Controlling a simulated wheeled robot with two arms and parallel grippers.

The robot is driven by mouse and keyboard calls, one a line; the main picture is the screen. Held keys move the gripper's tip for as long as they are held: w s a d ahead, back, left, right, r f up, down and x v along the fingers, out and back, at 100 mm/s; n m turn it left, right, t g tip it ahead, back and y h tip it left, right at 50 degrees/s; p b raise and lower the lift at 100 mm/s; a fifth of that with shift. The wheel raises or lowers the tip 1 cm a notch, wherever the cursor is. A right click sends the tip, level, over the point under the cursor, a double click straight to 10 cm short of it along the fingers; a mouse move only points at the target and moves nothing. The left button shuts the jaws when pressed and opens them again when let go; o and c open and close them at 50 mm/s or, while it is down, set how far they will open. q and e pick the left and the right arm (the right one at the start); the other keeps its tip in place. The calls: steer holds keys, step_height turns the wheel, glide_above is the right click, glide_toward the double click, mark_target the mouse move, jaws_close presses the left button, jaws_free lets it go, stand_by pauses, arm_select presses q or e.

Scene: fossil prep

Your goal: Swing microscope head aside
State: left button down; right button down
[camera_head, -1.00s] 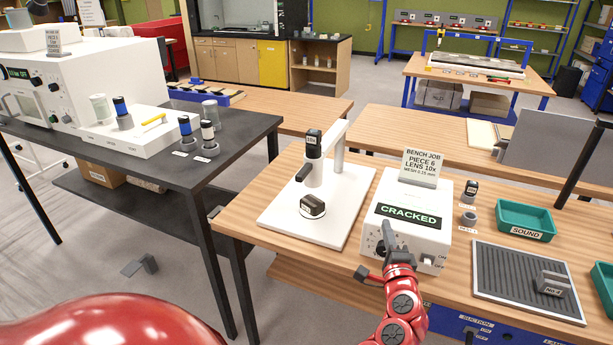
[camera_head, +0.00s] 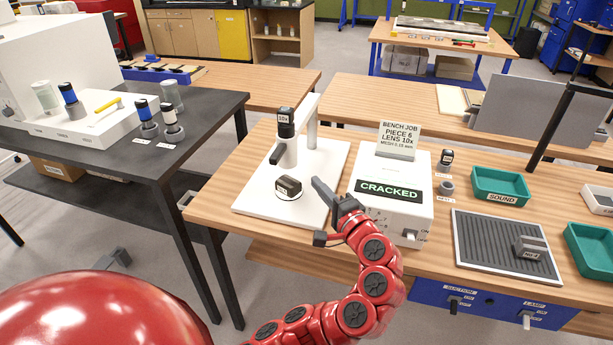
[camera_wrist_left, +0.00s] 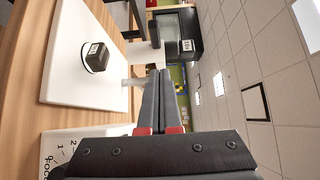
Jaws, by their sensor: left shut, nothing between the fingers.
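The microscope has a white base plate (camera_head: 325,190) with a white post (camera_head: 311,125) and a head (camera_head: 286,128) marked 10x. A small dark handle (camera_head: 277,153) sticks out on the head's left side. A dark labelled piece (camera_head: 288,186) sits on the stage below the head. My left gripper (camera_head: 316,182) is shut and empty over the base plate's right part, right of the piece and apart from the head. In the left wrist view its fingers (camera_wrist_left: 159,72) point towards the microscope head (camera_wrist_left: 140,52), and the dark piece (camera_wrist_left: 97,56) shows at left. My right gripper is out of view.
A white box (camera_head: 390,215) reading CRACKED stands close to the right of my gripper, with a sign (camera_head: 399,137) on top. Further right are a ribbed mat (camera_head: 490,245) and green trays (camera_head: 500,183). A dark table (camera_head: 215,105) with bottles stands at left.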

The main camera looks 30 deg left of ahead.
arm_select(q)
steer(key=p, duration=0.3)
glide_toward(279, 155)
steer(key=w+a, duration=0.2)
steer(key=w, duration=0.2)
steer(key=a, duration=0.1)
steer(key=s+a+p, duration=0.1)
steer(key=a, duration=0.1)
steer(key=shift+p, duration=0.3)
steer(key=shift+w, duration=0.1)
steer(key=shift+a, duration=0.15)
